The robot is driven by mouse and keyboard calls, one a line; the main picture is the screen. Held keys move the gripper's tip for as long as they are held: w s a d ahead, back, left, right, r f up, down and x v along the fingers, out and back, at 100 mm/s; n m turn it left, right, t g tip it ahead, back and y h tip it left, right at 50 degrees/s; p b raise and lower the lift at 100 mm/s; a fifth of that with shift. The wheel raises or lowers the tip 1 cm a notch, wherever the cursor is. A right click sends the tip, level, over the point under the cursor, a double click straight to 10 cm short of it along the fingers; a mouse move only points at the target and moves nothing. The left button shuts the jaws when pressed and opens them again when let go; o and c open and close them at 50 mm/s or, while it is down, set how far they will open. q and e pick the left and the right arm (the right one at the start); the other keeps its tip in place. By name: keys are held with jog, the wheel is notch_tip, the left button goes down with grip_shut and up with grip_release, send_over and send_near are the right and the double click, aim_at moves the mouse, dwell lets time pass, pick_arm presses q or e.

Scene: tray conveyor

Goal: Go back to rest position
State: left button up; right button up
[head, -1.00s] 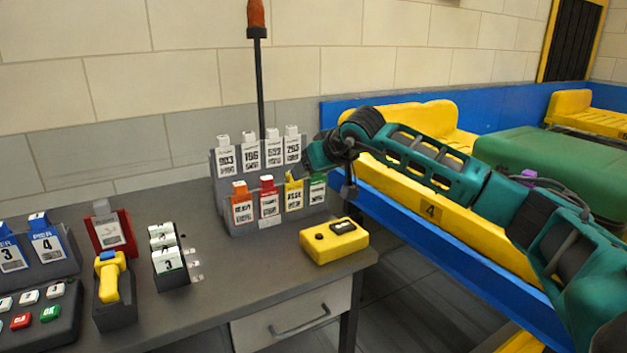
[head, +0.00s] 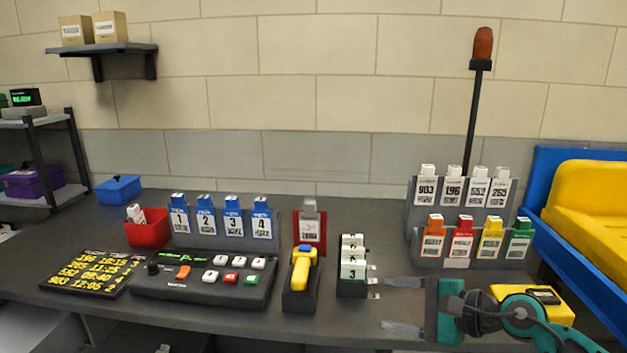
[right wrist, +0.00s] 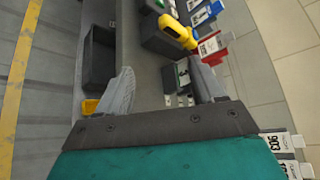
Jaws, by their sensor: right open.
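My right gripper (head: 402,306) is at the lower right of the head view, in front of the desk's right part. Its two fingers are wide apart with nothing between them. In the right wrist view, its fingers (right wrist: 165,88) also stand apart and empty. The teal arm behind it overlaps a yellow box (head: 555,305) with a dark top. My left gripper does not show in the head view.
The grey desk (head: 390,220) carries a card rack (head: 462,264), a small holder with white cards (head: 352,258), a yellow scanner (head: 302,270) in its stand, and a button panel (head: 205,290). A blue and yellow conveyor (head: 590,215) stands at right.

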jog(key=s+a+f+m+t+y, duration=0.1)
jog(key=s+a+m+t+y, duration=0.2)
jog(key=m, duration=0.9)
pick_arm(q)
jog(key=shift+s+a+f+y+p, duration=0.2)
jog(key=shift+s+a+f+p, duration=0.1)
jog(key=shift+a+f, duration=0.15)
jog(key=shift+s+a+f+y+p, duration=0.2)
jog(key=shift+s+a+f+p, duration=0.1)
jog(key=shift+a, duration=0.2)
pick_arm(e)
jog(key=s+d+f+n+h, duration=0.3)
jog(key=s+f+n+h, duration=0.3)
jog(key=n, duration=0.8)
jog(key=s+d+f+n+h, duration=0.3)
jog(key=s+f+n+h, duration=0.3)
jog(key=s+f+n, duration=0.7)
jog(key=shift+s+f+n+g, duration=0.3)
jog(key=shift+f+n, duration=0.2)
jog(key=shift+f, duration=0.25)
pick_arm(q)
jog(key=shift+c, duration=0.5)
pick_arm(e)
jog(key=shift+w, duration=0.1)
jog(key=shift+c, duration=0.5)
